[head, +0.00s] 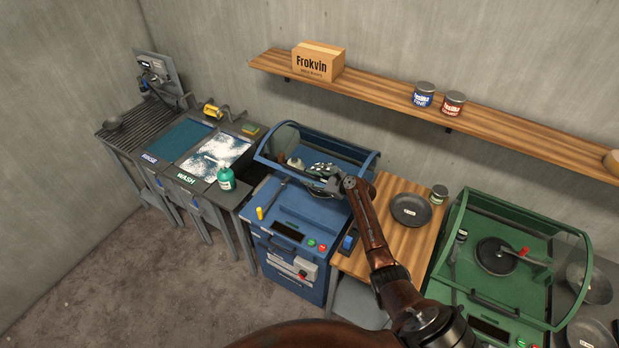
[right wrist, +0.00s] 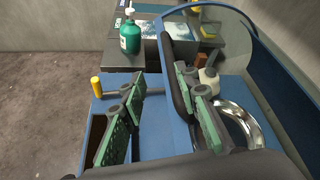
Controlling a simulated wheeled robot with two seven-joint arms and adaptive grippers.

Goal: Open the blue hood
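The blue machine (head: 285,235) stands in the middle of the head view. Its blue hood (head: 269,158) has a clear curved pane, and its front rim appears low over the machine top. In the right wrist view, the hood's blue rim (right wrist: 178,136) runs with a black handle bar (right wrist: 178,92) past my fingers. My right gripper (head: 330,184) is at the hood's front edge. In the right wrist view its green-padded fingers (right wrist: 163,108) are spread, with the rim and bar between or just beside them; contact is unclear. My left gripper is not in view.
A yellow-topped lever (head: 259,213) stands at the machine's front left. A green bottle (head: 226,178) sits on the wash station at left. A shelf (head: 390,95) hangs behind.

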